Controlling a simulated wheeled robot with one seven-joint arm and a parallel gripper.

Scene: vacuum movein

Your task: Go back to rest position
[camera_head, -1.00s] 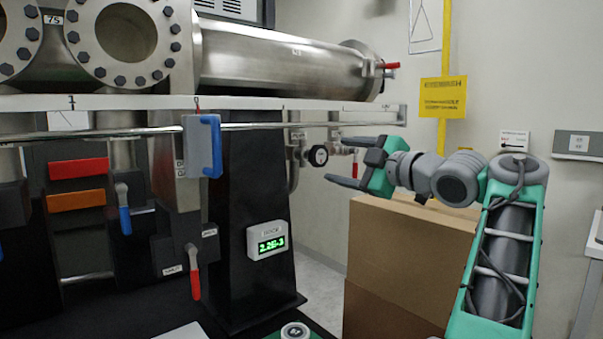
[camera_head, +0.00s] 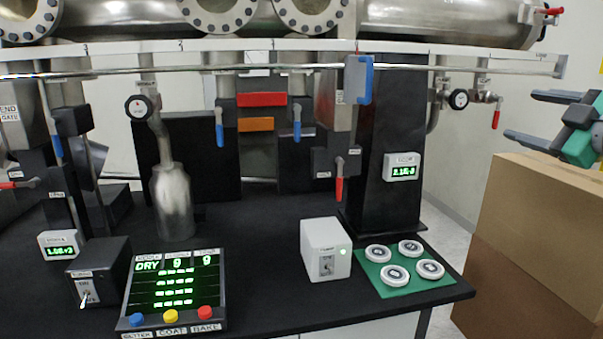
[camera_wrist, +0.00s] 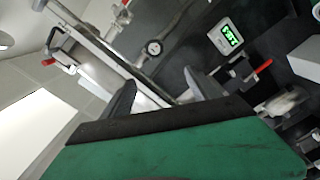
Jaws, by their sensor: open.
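My gripper (camera_head: 545,118) is at the right edge of the head view, above the cardboard boxes. Its dark fingers point left and are spread apart with nothing between them. In the wrist view my gripper (camera_wrist: 160,92) also shows its two fingers apart and empty, in front of the bench equipment. Most of my arm is outside the head view.
Cardboard boxes (camera_head: 545,220) stand right of the black bench (camera_head: 270,235). The bench holds a control panel (camera_head: 172,290), a white switch box (camera_head: 325,250) and a green mat (camera_head: 390,284) with several round discs. A metal rail (camera_head: 250,70) runs across, carrying a blue-handled block (camera_head: 358,80).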

